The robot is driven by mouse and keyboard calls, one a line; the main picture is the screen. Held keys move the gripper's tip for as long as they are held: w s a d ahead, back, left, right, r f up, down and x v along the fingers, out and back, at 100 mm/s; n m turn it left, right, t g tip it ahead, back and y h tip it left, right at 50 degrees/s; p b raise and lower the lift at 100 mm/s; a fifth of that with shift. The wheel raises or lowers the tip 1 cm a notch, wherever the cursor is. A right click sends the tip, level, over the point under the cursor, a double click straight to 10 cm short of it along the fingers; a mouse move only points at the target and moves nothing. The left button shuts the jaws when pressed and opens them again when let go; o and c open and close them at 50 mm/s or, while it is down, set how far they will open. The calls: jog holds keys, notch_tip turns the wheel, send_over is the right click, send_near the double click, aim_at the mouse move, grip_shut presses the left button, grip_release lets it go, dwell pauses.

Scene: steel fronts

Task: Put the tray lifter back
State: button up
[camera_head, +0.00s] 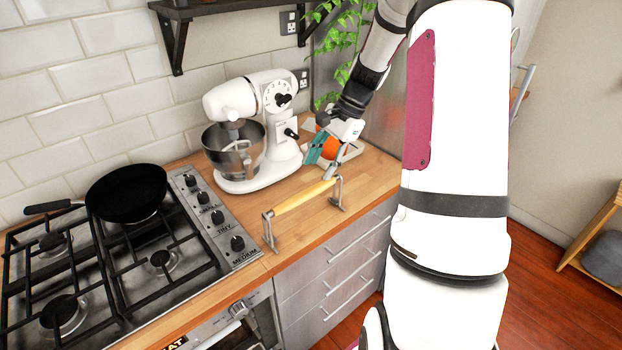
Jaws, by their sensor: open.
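What looks like the tray lifter (303,197), a pale wooden bar with a grey metal leg at each end, stands on the wooden counter close to its front edge. It lies slantwise, its left leg near the hob and its right leg near the drawers' far end. My gripper (323,166), with teal and grey fingers, is open above the counter, behind the right half of the bar. The fingers look empty and apart from the bar, though the exact gap is hard to tell. An orange round thing (329,147) shows partly behind the gripper.
A white stand mixer (245,175) with a steel bowl stands left of my gripper. A gas hob (160,260) with a black pan (126,193) fills the left. A plant (345,40) hangs behind. Bare counter (370,170) lies to the right of the bar.

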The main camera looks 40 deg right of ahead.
jog(key=s+a+r+n+h, duration=0.1)
jog(key=s+a+r+n, duration=0.25)
jog(key=a+r, duration=0.3)
jog(key=s+a+r+n+h, duration=0.2)
jog(key=a+r+n, duration=0.2)
jog(key=a+r, duration=0.25)
jog(key=s+a+r+n+t, duration=0.2)
jog(key=s+a+n, duration=0.2)
jog(key=s, duration=0.3)
jog(key=s+a+r+n+t+h, duration=0.1)
jog(key=s+a+r+n, duration=0.2)
jog(key=s+a+n, duration=0.2)
jog(key=shift+s+n+t+h, duration=0.3)
jog(key=shift+s+n+t, duration=0.1)
jog(key=shift+s, duration=0.8)
